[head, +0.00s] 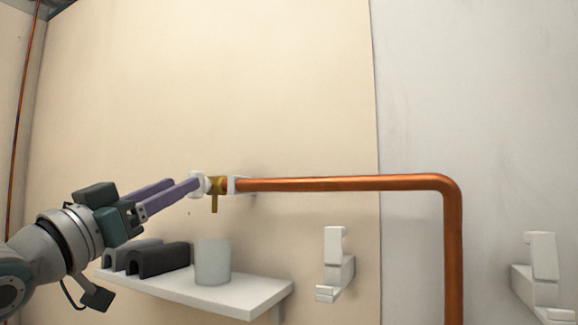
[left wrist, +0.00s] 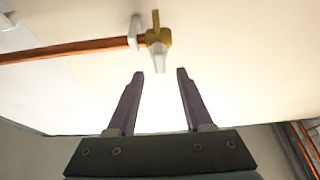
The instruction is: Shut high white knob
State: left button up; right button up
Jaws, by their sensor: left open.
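The white knob (head: 199,184) sits on the left end of a brass valve (head: 217,187) at the end of a copper pipe high on the wall. In the left wrist view the knob (left wrist: 158,61) points toward me, with the brass valve (left wrist: 157,36) behind it. My left gripper (head: 185,181) reaches in from the left. Its two purple fingers are open and empty. In the left wrist view the fingertips (left wrist: 160,72) lie either side of the knob's near end, with gaps on both sides. The fingers partly hide the knob in the head view. My right gripper is not in view.
The copper pipe (head: 340,184) runs right, then bends down. Below the valve a white shelf (head: 245,297) holds a white cup (head: 212,262) and dark grey channel-shaped pieces (head: 160,260). White wall brackets (head: 337,265) stand to the right. The wall above the pipe is clear.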

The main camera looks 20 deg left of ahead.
aim_at(205, 183)
pick_arm(q)
jog(key=p+x, duration=0.2)
jog(key=x, duration=0.3)
jog(key=shift+w, duration=0.15)
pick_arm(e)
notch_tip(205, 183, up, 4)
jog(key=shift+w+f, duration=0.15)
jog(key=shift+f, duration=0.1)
pick_arm(q)
jog(key=shift+c, duration=0.3)
grip_shut()
jog(key=shift+f, duration=0.1)
